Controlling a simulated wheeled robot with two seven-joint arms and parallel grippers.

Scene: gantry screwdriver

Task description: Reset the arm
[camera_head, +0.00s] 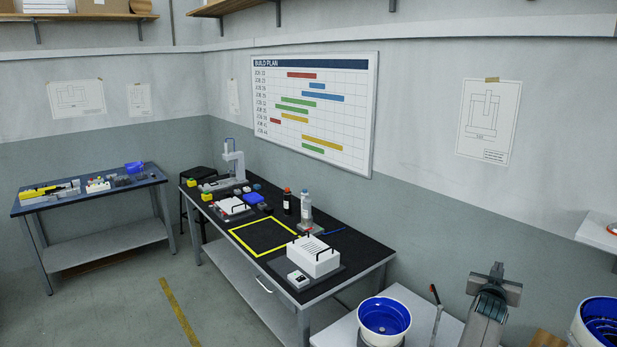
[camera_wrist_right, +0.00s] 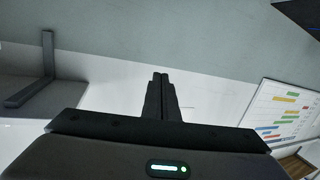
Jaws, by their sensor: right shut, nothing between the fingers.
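My right arm comes up from the bottom right of the head view. Its dark gripper (camera_head: 497,270) is raised in front of the grey lower wall, to the right of the black-topped workbench (camera_head: 270,237). In the right wrist view the two fingers (camera_wrist_right: 160,78) lie together, shut and empty, with only wall behind them. The gripper touches nothing that I can see. My left gripper is in neither view.
The bench holds a white slotted block (camera_head: 315,256), bottles (camera_head: 305,203) and a grey screwdriver gantry (camera_head: 233,163). Blue bowls (camera_head: 384,316) stand near my arm at the lower right. A wall shelf (camera_head: 600,232) juts out at right. Floor at left is open.

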